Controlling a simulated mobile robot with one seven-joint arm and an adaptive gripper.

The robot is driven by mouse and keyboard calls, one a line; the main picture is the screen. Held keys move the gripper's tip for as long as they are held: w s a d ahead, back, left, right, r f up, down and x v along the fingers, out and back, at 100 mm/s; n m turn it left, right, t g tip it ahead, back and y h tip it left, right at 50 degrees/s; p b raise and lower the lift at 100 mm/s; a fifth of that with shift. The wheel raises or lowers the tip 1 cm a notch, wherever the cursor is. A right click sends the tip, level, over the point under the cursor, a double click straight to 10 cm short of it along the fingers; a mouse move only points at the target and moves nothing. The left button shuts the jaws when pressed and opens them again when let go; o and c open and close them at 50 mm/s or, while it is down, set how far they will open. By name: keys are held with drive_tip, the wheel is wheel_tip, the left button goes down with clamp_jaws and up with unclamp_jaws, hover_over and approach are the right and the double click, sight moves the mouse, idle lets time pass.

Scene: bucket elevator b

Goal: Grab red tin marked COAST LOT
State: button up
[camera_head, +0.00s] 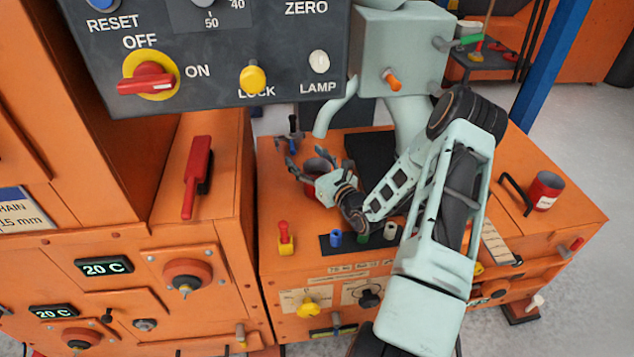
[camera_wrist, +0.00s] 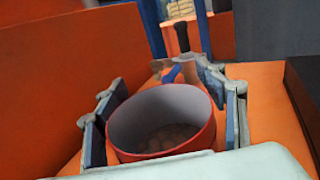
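A red tin (camera_wrist: 165,125) with a grey inside and brownish contents stands upright between the fingers of my gripper (camera_wrist: 165,120) in the wrist view. The fingers are spread on either side of it, and a small gap shows at the right finger. In the head view, this tin (camera_head: 318,166) is partly hidden by my gripper (camera_head: 317,170), on the left of the orange bench top. A second red tin (camera_head: 546,190) with a pale label stands at the bench's right. I cannot read the marking on either tin.
The orange bench (camera_head: 560,222) carries a dark strip with small coloured cylinders, including a blue one (camera_head: 336,239). A red-and-yellow knob (camera_head: 285,240) stands near its front left. A small dark-handled fixture (camera_head: 293,127) stands behind my gripper.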

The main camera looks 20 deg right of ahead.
drive_tip(key=c, duration=1.4)
drive_tip(key=shift+c, duration=0.8)
